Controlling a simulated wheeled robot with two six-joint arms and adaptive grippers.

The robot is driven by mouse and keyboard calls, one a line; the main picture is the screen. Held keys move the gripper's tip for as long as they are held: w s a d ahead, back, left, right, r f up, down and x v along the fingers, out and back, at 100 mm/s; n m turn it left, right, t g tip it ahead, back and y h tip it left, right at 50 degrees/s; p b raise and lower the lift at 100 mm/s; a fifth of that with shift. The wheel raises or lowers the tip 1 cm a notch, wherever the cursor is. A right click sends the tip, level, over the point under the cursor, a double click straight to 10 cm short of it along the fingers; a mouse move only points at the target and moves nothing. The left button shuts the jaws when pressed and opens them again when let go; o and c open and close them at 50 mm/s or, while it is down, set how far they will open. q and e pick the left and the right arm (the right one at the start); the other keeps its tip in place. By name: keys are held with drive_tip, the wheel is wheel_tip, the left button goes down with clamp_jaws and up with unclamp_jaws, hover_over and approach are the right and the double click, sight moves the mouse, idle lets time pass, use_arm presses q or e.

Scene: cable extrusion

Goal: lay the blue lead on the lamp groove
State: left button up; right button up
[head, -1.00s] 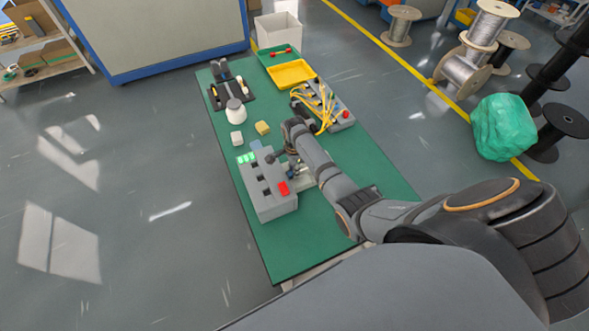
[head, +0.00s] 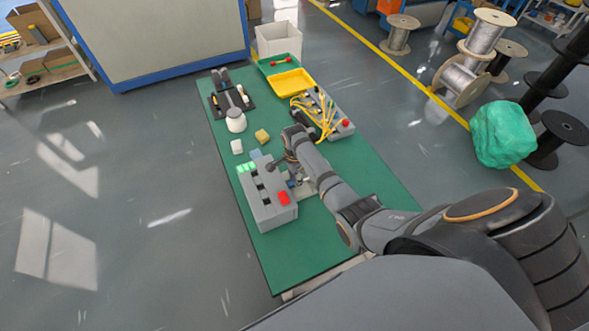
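A grey box (head: 271,212) with dark slots on top stands near the front of the green table. It has green lamps (head: 247,167) at its far left corner and a red block (head: 283,198) at its near right. My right arm reaches in from the lower right, and my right gripper (head: 276,164) is low at the box's far right side. It is small and dark, so its fingers cannot be made out. A small blue patch (head: 292,183) shows beside the box under my arm; I cannot tell whether it is the blue lead. My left gripper is out of view.
Yellow leads (head: 326,118) lie on a grey block behind my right arm. A white bottle (head: 236,121), a white block (head: 236,147) and a yellow block (head: 262,136) stand beyond the box. Yellow (head: 291,83) and green trays are at the far end. The green table (head: 290,254) is bare in front.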

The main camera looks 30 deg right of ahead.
wheel_tip(320, 180, up, 12)
drive_tip(key=shift+b, duration=0.4)
